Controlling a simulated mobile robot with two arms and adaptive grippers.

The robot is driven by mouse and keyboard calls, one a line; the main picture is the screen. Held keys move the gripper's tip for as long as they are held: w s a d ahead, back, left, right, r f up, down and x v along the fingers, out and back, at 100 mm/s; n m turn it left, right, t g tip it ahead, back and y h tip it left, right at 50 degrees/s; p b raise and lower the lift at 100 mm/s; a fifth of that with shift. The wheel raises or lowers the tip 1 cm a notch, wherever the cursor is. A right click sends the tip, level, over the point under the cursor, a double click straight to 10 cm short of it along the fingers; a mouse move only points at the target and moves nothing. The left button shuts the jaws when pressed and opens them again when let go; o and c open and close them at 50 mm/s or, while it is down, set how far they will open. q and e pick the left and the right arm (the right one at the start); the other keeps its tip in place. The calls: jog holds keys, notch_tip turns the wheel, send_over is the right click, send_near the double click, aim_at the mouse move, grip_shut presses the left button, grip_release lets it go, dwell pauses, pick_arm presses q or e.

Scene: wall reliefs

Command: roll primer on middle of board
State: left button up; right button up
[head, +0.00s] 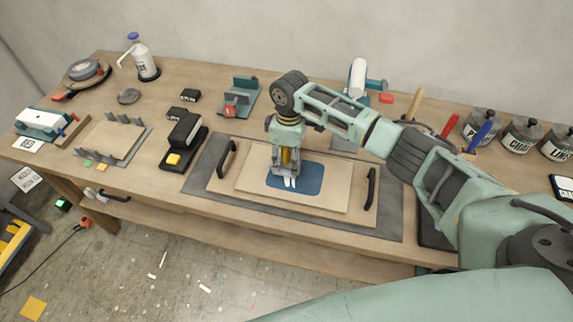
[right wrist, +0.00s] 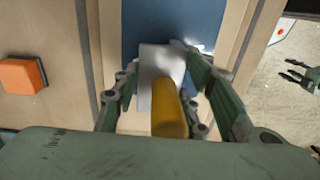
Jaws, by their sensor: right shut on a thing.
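My right gripper (head: 287,170) is over the middle of the pale wooden board (head: 335,195). It is shut on the yellow handle (right wrist: 168,115) of a tool. The tool's pale head (right wrist: 160,65) is at the near part of a blue rectangle (head: 312,178) in the board's middle; I cannot tell whether they touch. The blue area also shows in the right wrist view (right wrist: 170,20). Bare wood shows around it. My left gripper (right wrist: 298,75) shows small at the right edge of the right wrist view, its fingers apart and empty.
The board lies on a base with black handles (head: 226,158) (head: 371,188) on a grey mat (head: 200,170). A black block tool (head: 185,130) stands left. Several jars (head: 521,135) stand right, beyond my right arm. A spray bottle (head: 143,58) stands back left.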

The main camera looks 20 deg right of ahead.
jog(key=shift+w+d+b, duration=0.6)
jog(key=shift+w, duration=0.25)
jog(key=shift+w+d+b, duration=0.55)
jog(key=shift+w+b, duration=0.05)
jog(key=shift+w, duration=0.25)
jog(key=w+d+b, duration=0.1)
jog(key=w+b, duration=0.1)
jog(key=shift+d+f+b, duration=0.15)
jog(key=shift+d+b, duration=0.05)
jog(key=shift+b, duration=0.15)
jog(key=shift+w+d+b, duration=0.3)
jog(key=shift+w+b, duration=0.1)
jog(key=shift+w, duration=0.1)
jog(key=shift+s+a+r+p, duration=0.1)
jog(key=shift+s+r+p, duration=0.2)
jog(key=shift+p, duration=0.35)
jog(key=s+a+p, duration=0.1)
jog(key=s+p, duration=0.1)
jog(key=p, duration=0.2)
jog(key=shift+a, duration=0.25)
jog(key=shift+s+a+f+p, duration=0.1)
jog(key=shift+s+a+p, duration=0.05)
jog(key=shift+s+p, duration=0.15)
